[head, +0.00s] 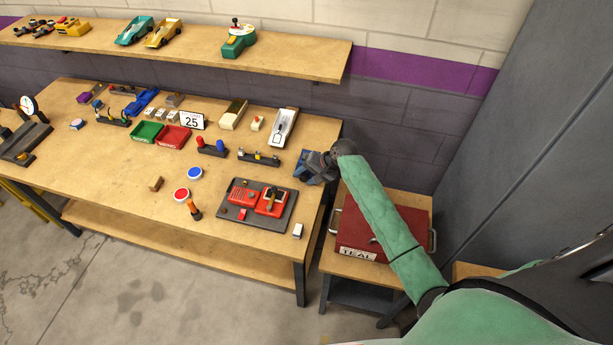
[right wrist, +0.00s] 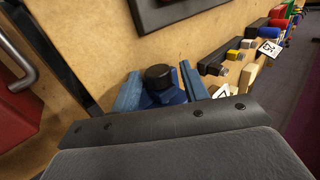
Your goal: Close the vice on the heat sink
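A blue vice (head: 303,163) stands at the right end of the workbench, partly covered by my right gripper (head: 318,168). In the right wrist view, a round black knob (right wrist: 158,77) on a dark blue body lies between the two blue fingers of my right gripper (right wrist: 160,88). The fingers stand apart, one on each side of the knob, with a narrow gap; I cannot tell whether they touch it. I cannot make out the heat sink or the vice's jaw gap. My left gripper is not in view.
A dark board with red parts (head: 258,204) lies at the front right of the bench (head: 125,193). A black rack (head: 259,158) and a white tray (head: 283,128) stand left of the vice. A red box (head: 372,236) marked TEAL sits on a side stand.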

